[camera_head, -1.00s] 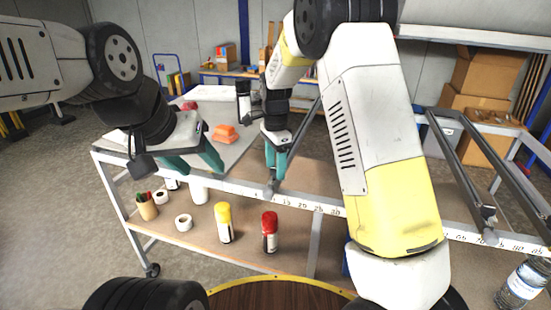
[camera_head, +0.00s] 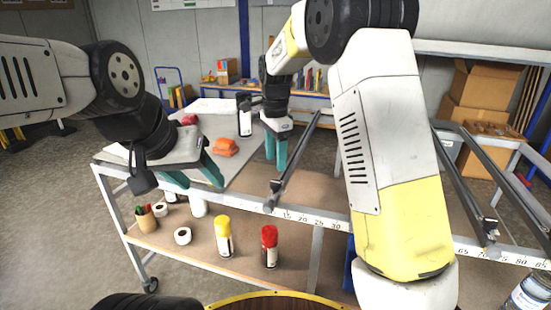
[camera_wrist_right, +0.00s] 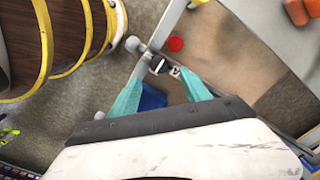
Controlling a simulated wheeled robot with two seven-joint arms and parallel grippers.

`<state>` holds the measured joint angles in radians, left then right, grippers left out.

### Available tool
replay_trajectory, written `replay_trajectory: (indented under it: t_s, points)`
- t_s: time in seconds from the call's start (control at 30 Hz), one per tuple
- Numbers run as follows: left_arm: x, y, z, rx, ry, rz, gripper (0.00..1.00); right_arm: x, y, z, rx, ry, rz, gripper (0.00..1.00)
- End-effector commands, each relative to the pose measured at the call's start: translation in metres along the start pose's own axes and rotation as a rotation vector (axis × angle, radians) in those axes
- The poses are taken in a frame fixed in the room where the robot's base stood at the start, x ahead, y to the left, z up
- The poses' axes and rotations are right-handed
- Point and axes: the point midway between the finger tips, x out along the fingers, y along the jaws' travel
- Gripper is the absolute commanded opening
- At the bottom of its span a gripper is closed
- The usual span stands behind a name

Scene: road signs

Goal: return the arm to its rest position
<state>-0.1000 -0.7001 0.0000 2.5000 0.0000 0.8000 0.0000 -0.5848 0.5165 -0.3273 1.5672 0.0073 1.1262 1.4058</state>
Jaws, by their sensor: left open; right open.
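My left gripper (camera_head: 196,176) is open and empty, with teal fingers, over the near left edge of the workbench. My right gripper (camera_head: 276,152) has its teal fingers pointing down above the bench, near the start of the metal rail. It also shows in the right wrist view (camera_wrist_right: 160,92), where the fingers are spread with nothing between them. The right arm, white and yellow, crosses the right half of the head view and hides part of the bench.
The workbench (camera_head: 330,222) has a grey sheet with orange blocks (camera_head: 225,147). Its lower shelf holds a yellow-capped can (camera_head: 223,238), a red-capped can (camera_head: 269,247), tape rolls and a pen cup (camera_head: 146,219). Cardboard boxes (camera_head: 480,95) stand at the back right.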

Motion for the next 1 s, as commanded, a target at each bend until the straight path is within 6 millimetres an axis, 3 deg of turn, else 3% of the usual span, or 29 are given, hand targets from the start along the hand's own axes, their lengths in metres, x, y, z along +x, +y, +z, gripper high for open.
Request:
replay_trajectory:
  t_s: [0.23,0.37,0.47,0.7,0.83,1.0]
  points:
    - [0.0,0.0,0.0,0.0,0.0,0.0,0.54,-0.003,0.003,-0.002,-0.008,-0.004,-0.006,0.56]
    - [0.0,0.0,0.0,0.0,0.0,0.0,0.54,-0.022,0.022,-0.012,-0.071,-0.029,-0.046,0.56]
    - [0.0,0.0,0.0,0.0,0.0,0.0,0.54,-0.046,0.051,-0.022,-0.176,-0.052,-0.111,0.56]
    - [0.0,0.0,0.0,0.0,0.0,0.0,0.54,-0.095,0.141,-0.035,-0.5,-0.022,-0.296,0.56]
    - [0.0,0.0,0.0,0.0,0.0,0.0,0.54,-0.109,0.19,-0.034,-0.68,0.053,-0.384,0.56]
    - [0.0,0.0,0.0,0.0,0.0,0.0,0.54,-0.112,0.248,-0.025,-0.902,0.197,-0.457,0.56]
